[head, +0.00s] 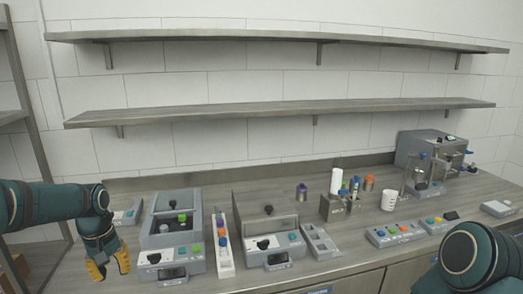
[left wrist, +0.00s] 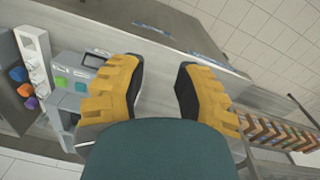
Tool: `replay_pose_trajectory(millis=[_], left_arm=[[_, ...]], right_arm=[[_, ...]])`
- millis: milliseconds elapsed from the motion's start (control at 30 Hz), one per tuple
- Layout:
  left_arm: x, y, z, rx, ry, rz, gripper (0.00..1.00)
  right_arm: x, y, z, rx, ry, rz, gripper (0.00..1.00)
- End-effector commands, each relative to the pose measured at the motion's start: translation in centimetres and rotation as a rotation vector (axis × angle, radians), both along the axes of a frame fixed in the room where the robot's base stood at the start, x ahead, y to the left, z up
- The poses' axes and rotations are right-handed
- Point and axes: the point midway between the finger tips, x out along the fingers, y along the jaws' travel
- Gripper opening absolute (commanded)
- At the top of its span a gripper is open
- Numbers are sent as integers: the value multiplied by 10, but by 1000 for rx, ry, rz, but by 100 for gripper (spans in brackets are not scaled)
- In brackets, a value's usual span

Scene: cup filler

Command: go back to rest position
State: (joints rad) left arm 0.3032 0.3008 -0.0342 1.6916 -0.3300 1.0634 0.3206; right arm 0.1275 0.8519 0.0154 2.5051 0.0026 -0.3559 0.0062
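My left gripper (head: 108,266) hangs pointing down at the left front of the counter (head: 350,262) in the head view. Its yellow fingers are spread in the left wrist view (left wrist: 160,95), with nothing between them. My right arm shows at the lower right of the head view, but its gripper is out of the picture. A white cup (head: 389,200) stands upright on the counter towards the right, well away from my left gripper. The cup filler machine (head: 432,152) stands at the back right, with a glass vessel in front of it.
Grey devices with coloured buttons (head: 172,235) stand just right of my left gripper. A second such device (head: 268,228), a narrow tray (head: 222,245) and button panels (head: 395,233) line the counter. Two empty wall shelves (head: 280,110) hang above. A rack (head: 30,130) stands at left.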

Motion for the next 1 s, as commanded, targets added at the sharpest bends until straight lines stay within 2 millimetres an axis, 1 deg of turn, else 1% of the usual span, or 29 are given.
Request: replay_pose_trajectory(millis=[33, 67, 100, 167, 200, 267, 300, 367, 400, 467, 500, 567, 600, 633, 700, 800, 900, 1000], left_arm=[[4, -21, -26, -28, 0, -42, 31], [6, -31, -39, -40, -10, -61, 31], [9, -45, -56, -60, -21, -86, 31], [10, -69, -82, -88, -39, -126, 31], [10, -86, -100, -110, -51, -148, 31], [5, -113, -129, -143, -69, -185, 31], [0, -132, -147, -165, -82, -208, 31], [-11, -162, -175, -198, -101, -238, 31], [-21, -181, -192, -218, -113, -258, 31], [-38, -209, -216, -244, -132, -281, 31], [-51, -225, -229, -258, -141, -293, 31], [-72, -246, -246, -273, -156, -309, 31], [-85, -258, -255, -280, -165, -317, 31], [-95, -265, -261, -283, -170, -322, 31], [-116, -279, -271, -285, -182, -334, 31], [-137, -290, -279, -282, -194, -344, 31], [-147, -294, -282, -279, -202, -349, 31], [-151, -296, -283, -277, -206, -351, 31]], right_arm=[[1, 0, 0, 0, -2, -1, 47], [1, 0, 0, 0, -2, -1, 47], [1, 0, 0, 0, -2, -1, 47], [1, 0, 0, 0, -3, -1, 47], [1, 0, 0, 0, -3, -1, 47], [1, 0, 0, 0, -3, -1, 47], [1, 0, 0, 0, -2, -1, 47], [1, 0, 0, 0, -2, 0, 47], [1, 0, 0, 0, -2, 0, 47], [1, 0, 0, 0, -2, -1, 47], [1, 0, 0, 0, -2, -1, 47], [1, 0, 0, 0, -2, -1, 47], [1, 0, 0, 0, -2, -1, 47], [1, 0, 0, 0, -2, -1, 47], [1, 0, 0, 0, -2, -1, 47], [1, 0, 0, 0, -2, -1, 47], [1, 0, 0, 0, -2, -1, 47], [1, 0, 0, 0, -2, -1, 47]])
